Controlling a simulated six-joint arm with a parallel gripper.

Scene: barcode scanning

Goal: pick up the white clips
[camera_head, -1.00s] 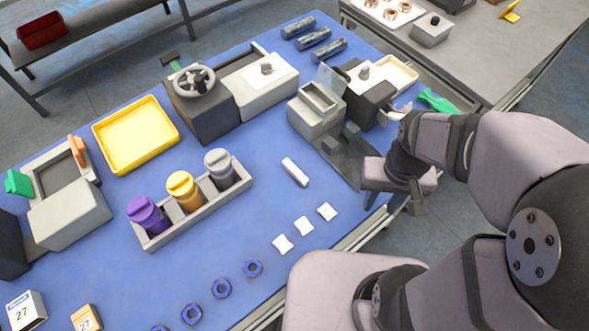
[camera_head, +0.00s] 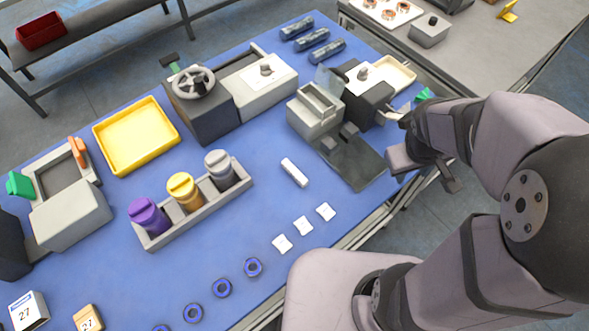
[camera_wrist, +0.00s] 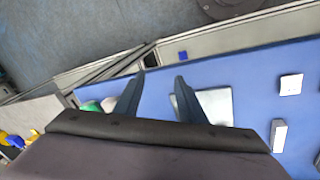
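Three small white square pieces, which I take to be the white clips, lie in a slanting row on the blue table in the head view: a near-left clip (camera_head: 282,243), a middle clip (camera_head: 303,225) and a far-right clip (camera_head: 325,211). A white square, seemingly one of them, shows at the right of the wrist view (camera_wrist: 291,84). My gripper (camera_wrist: 160,79) is open, its two dark fingers apart with nothing between them. It is raised beyond the table's right edge, apart from the clips.
A white bar (camera_head: 294,172) lies above the clips; blue rings (camera_head: 253,268) lie below them. A holder (camera_head: 206,208) carries purple, yellow and grey bottles. A grey device with a dark base plate (camera_head: 352,164) stands near the right edge. Blue table around the clips is clear.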

